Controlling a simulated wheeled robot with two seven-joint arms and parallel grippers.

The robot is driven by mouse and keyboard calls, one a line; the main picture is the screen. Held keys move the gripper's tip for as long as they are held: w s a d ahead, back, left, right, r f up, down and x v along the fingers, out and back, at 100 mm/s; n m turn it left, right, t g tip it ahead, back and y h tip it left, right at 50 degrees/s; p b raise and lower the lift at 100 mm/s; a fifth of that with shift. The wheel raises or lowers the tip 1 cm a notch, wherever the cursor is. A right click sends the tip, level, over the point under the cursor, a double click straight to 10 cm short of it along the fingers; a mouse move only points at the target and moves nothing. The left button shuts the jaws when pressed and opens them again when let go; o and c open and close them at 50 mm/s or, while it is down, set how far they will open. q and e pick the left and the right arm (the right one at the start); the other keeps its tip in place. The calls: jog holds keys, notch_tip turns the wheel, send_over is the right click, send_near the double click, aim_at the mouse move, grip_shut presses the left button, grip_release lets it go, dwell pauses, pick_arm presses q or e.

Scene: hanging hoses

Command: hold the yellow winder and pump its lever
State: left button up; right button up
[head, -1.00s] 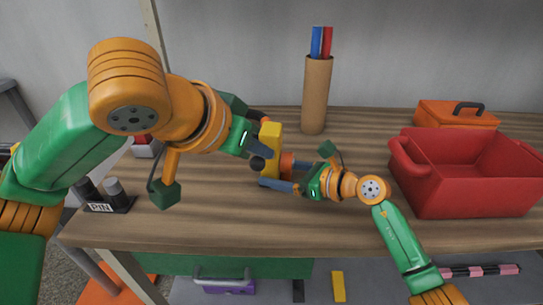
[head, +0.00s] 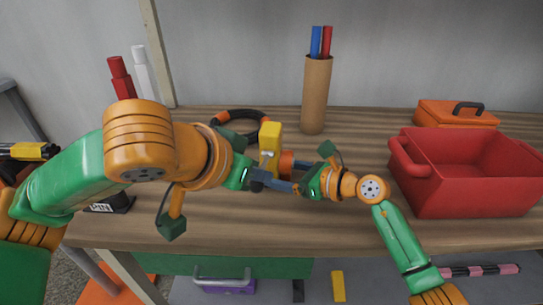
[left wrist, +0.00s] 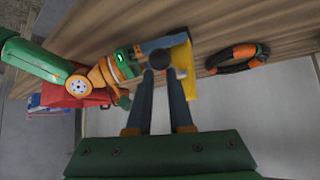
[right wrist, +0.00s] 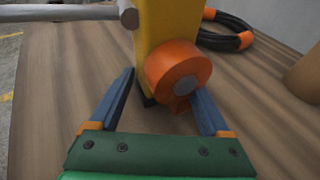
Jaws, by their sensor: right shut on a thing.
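The yellow winder (head: 270,140) stands upright on the workbench, its orange drum (right wrist: 178,70) facing my right gripper. My right gripper (head: 290,176) is shut on the winder low down, with one finger on each side in the right wrist view (right wrist: 160,92). My left gripper (head: 264,180) is at the winder's near left side. In the left wrist view its fingers (left wrist: 162,75) stand apart, with a dark round knob (left wrist: 160,59) between or just past their tips. Whether they touch the knob is unclear.
A black and orange hose ring (head: 240,120) lies behind the winder. A cardboard tube (head: 316,95) with blue and red rods stands behind right. A red bin (head: 470,195) and an orange case (head: 455,115) occupy the right. The bench's front middle is clear.

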pick_arm(q)
jog(key=shift+f, duration=0.2)
jog(key=shift+f, duration=1)
jog(key=shift+r, duration=2.65)
jog(key=shift+w+d+r, duration=0.1)
jog(key=shift+w+r, duration=0.25)
jog(key=shift+r, duration=0.5)
jog(key=shift+w+r, duration=0.35)
jog(key=shift+r, duration=0.5)
